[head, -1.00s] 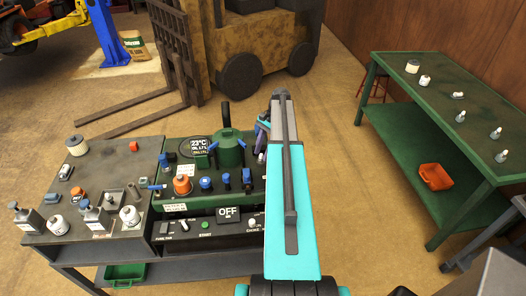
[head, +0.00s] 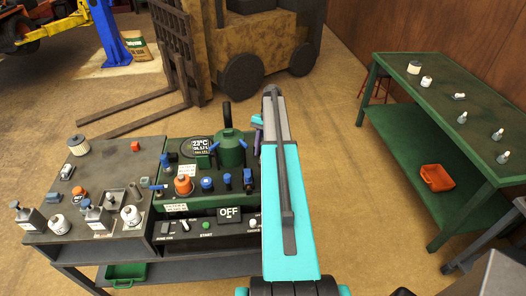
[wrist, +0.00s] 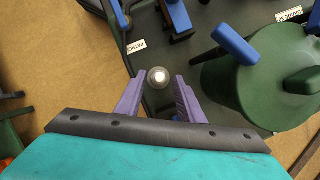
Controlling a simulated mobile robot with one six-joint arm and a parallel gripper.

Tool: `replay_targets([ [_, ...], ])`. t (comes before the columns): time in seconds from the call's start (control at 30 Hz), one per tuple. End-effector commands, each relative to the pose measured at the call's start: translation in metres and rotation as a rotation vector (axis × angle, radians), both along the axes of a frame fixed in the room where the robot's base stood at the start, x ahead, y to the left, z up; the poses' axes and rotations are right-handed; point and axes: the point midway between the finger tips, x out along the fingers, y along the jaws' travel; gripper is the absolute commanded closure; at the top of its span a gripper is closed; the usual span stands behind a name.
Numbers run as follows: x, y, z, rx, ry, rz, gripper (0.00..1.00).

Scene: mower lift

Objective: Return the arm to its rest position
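My arm, with a cyan link and a grey link, reaches forward from the bottom of the head view. My gripper (head: 257,123) shows as a bit of purple beside the far end of the grey link, mostly hidden by the arm. In the wrist view, its two purple fingers (wrist: 160,90) are spread apart. A small round shiny knob (wrist: 158,77) appears in the gap between them, apart from both fingers; I cannot tell how far below it is. Nothing is held.
A green control panel (head: 210,177) with a dark green tank (head: 229,151), an OFF display (head: 229,213) and several knobs stands left of my arm. A grey bench (head: 98,182) with bottles is farther left. A green table (head: 445,95) stands right; a forklift (head: 240,45) stands behind.

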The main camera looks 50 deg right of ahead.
Motion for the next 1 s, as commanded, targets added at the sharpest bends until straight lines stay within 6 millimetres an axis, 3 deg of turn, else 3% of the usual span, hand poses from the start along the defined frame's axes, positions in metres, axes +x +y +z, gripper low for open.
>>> replay_targets([
  [0.3,-0.0007,0.0047,0.0021,0.021,0.008,0.236,0.65],
  [0.63,-0.0013,0.0045,0.0021,0.022,0.006,0.27,0.65],
  [0.83,-0.0013,0.0045,0.0021,0.022,0.006,0.27,0.99],
  [1.0,-0.001,0.0047,0.002,0.023,0.006,0.27,1.0],
])
